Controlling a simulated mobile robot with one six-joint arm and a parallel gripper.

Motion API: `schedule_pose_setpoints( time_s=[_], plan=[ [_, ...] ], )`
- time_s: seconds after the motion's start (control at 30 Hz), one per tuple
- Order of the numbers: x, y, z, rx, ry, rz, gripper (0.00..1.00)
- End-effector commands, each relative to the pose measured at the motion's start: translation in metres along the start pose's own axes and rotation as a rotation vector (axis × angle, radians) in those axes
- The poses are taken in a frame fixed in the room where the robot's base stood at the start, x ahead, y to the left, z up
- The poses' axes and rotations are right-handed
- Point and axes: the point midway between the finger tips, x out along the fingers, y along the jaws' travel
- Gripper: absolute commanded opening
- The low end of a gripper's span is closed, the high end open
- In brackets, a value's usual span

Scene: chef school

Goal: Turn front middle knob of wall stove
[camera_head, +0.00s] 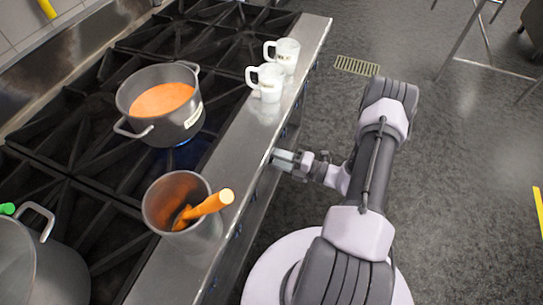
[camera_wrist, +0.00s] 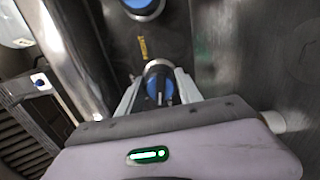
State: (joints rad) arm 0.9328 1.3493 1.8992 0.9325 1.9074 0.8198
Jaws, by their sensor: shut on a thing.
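The wall stove (camera_head: 300,75) has black grates and a steel front ledge, and its front panel is mostly hidden from above in the head view. My gripper (camera_head: 283,158) is at that front panel, just below the ledge edge. In the wrist view, a blue and black knob (camera_wrist: 158,82) sits between the two fingers of my gripper (camera_wrist: 157,92), which are shut on it. Another blue-ringed knob (camera_wrist: 143,8) shows at the top edge of the wrist view, apart from the fingers. I cannot tell from these frames which knob position is the front middle one.
A pot of orange soup (camera_head: 162,105) stands on a lit burner. Two white mugs (camera_head: 268,80) and a steel container with an orange utensil (camera_head: 182,205) stand on the ledge. A large pot (camera_head: 40,260) is at lower left. The floor (camera_head: 440,130) to the right is mostly clear.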

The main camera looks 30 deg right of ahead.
Motion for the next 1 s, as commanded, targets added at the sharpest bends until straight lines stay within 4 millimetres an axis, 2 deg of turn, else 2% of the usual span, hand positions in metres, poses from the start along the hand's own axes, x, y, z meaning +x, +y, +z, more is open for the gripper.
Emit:
schedule_pose_setpoints(
  time_s=[1.0],
  plan=[
    [-0.0002, 0.0004, -0.0009, -0.959, 0.001, 0.000, 0.01]
  ],
)
